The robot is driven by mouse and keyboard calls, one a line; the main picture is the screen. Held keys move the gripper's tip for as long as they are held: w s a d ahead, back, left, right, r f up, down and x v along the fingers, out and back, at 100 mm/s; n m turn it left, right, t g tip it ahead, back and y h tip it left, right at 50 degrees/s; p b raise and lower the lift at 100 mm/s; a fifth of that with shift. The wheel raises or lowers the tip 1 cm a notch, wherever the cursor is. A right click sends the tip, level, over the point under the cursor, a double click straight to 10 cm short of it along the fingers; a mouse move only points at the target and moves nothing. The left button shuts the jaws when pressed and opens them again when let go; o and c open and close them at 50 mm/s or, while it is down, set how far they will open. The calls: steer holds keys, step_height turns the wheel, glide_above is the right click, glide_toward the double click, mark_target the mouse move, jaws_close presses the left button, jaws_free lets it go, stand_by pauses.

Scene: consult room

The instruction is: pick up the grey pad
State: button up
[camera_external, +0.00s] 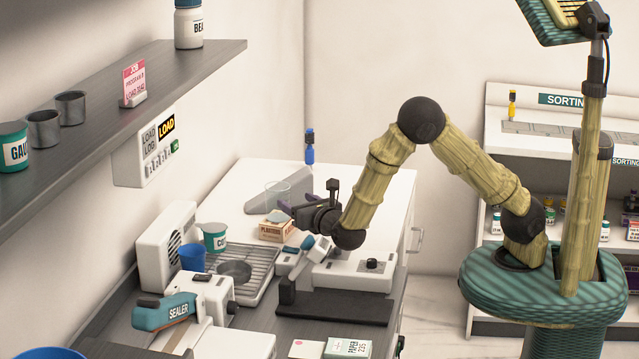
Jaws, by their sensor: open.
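A small blue-grey piece, which looks like the grey pad (276,217), lies on top of a tan box labelled like "PLASTERS" (275,231) on the counter. My gripper (288,216) reaches in from the right, level with the top of the box and close to the pad. Its purple fingers are open, with nothing seen held. The black wrist hides the right end of the box, and I cannot tell whether a finger touches the pad.
A clear glass (278,194) stands just behind the box. A wire rack (248,264), a green-and-white tub (215,237) and a blue cup (192,257) are to the left. A white machine (345,278) is in front. The white counter behind (350,180) has free room.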

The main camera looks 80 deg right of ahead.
step_height(320, 180, up, 5)
steer(key=s+d+r+m+g+h+p, duration=0.1)
steer(key=s+d+m+g+h, duration=0.25)
steer(key=d+m+g, duration=0.75)
steer(key=s+d+f+g+y, duration=0.3)
steer(key=d+f, duration=0.3)
steer(key=f, duration=0.2)
steer(key=shift+s+f+m+g, duration=0.15)
steer(key=shift+s+m+g, duration=0.35)
steer(key=shift+g, duration=0.4)
steer(key=shift+s, duration=0.1)
steer(key=p+x, duration=0.1)
steer(key=x, duration=1.1)
steer(key=shift+p, duration=0.35)
steer(key=shift+d+f, duration=0.1)
